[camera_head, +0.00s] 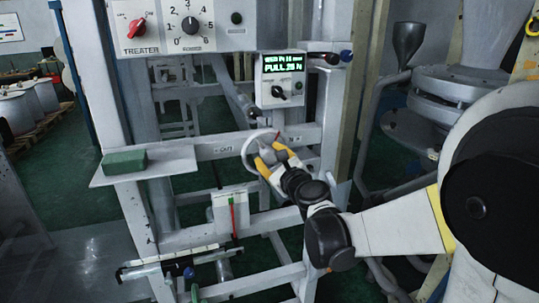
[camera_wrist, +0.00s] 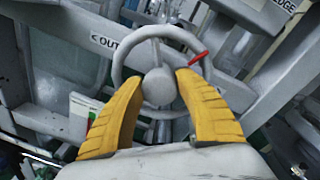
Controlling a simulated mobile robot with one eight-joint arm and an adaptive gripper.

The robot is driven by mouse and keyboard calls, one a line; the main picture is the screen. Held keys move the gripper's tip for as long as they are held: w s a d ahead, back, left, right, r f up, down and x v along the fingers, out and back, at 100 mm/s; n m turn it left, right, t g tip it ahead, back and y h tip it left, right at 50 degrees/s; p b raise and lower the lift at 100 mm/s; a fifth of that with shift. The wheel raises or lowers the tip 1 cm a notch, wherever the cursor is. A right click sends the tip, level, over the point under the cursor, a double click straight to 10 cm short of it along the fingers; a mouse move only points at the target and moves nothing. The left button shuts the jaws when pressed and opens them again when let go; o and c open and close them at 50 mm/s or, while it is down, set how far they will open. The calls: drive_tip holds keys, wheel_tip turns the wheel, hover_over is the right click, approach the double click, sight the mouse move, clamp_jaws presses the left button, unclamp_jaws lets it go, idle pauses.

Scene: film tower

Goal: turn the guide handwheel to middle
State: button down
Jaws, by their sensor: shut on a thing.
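The guide handwheel (camera_head: 246,150) is a pale grey ring with a round hub, mounted on a grey crossbeam of the machine. My gripper (camera_head: 271,154) reaches it from the lower right. In the wrist view, the yellow fingers of my gripper (camera_wrist: 160,80) stand on either side of the handwheel's hub (camera_wrist: 158,90), shut on it. A red mark (camera_wrist: 197,57) sits at the upper right of the wheel's rim. An OUT label (camera_wrist: 107,43) with a left-pointing arrow is on the beam left of the wheel. Parts of the lower rim are hidden by my fingers.
A shelf (camera_head: 178,162) with a green block (camera_head: 125,161) juts out left of the handwheel. A panel with a lit display (camera_head: 283,64) and a knob is above it. The treater panel (camera_head: 190,25) is higher up. Frame posts stand on both sides.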

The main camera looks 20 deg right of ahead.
drive_tip(key=n, duration=0.5)
drive_tip(key=shift+a, duration=0.1)
drive_tip(key=shift+h, duration=0.4)
drive_tip(key=c, duration=0.8)
unclamp_jaws()
drive_tip(key=s, duration=0.8)
drive_tip(key=s+r, duration=0.1)
drive_tip(key=s, duration=0.3)
drive_tip(key=shift+f+n, duration=0.1)
drive_tip(key=shift+n, duration=0.2)
